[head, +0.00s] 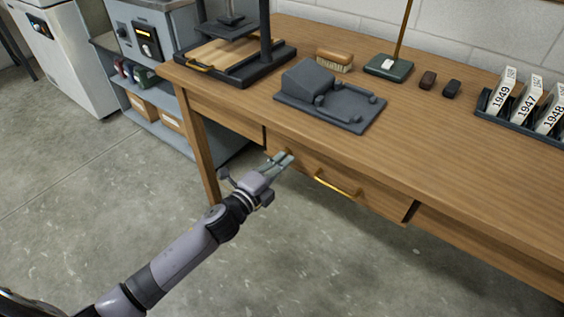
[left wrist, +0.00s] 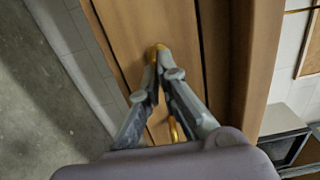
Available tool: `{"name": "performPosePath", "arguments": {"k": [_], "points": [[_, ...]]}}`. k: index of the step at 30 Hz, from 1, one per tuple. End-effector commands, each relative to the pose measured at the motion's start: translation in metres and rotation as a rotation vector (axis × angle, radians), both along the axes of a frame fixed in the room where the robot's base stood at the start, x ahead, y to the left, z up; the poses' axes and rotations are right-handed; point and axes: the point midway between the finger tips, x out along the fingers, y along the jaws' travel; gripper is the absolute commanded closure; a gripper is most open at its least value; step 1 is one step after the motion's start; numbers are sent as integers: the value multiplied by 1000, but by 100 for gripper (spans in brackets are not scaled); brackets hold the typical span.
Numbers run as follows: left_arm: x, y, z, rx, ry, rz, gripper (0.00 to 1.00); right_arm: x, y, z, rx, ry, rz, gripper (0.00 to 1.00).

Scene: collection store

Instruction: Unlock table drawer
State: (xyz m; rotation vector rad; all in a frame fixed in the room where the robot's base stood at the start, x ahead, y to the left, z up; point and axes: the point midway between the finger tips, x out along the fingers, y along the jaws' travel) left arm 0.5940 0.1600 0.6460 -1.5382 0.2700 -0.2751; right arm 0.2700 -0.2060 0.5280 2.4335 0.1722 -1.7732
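The wooden table (head: 430,165) has a drawer (head: 372,200) in its front with a brass bar handle (head: 336,187). The drawer front looks flush with the table. My left gripper (head: 284,158) is at the drawer's upper left, left of the handle. In the left wrist view its fingers (left wrist: 158,66) come together on a small brass piece (left wrist: 156,50) at the drawer front, seemingly a key or lock part. Its exact shape is hidden by the fingertips. The handle (left wrist: 173,130) shows partly between the fingers. My right gripper is not in view.
A grey shelf unit (head: 150,105) is at the left. The floor in front is clear.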

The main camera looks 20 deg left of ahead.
Motion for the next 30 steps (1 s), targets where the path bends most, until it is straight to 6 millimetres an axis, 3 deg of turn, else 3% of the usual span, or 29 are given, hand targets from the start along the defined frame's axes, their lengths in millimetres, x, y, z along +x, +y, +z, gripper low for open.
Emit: {"name": "performPosePath", "arguments": {"k": [9, 20, 26, 30], "points": [[0, 0, -1, -1, 1, -1, 77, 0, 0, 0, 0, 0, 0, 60], [-3, 1, 0, -1, 1, 0, 77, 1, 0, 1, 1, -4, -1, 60], [-26, 9, -2, -1, 4, -1, 77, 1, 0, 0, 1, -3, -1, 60], [-52, 18, -2, -1, 5, 0, 77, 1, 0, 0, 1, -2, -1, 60]]}}
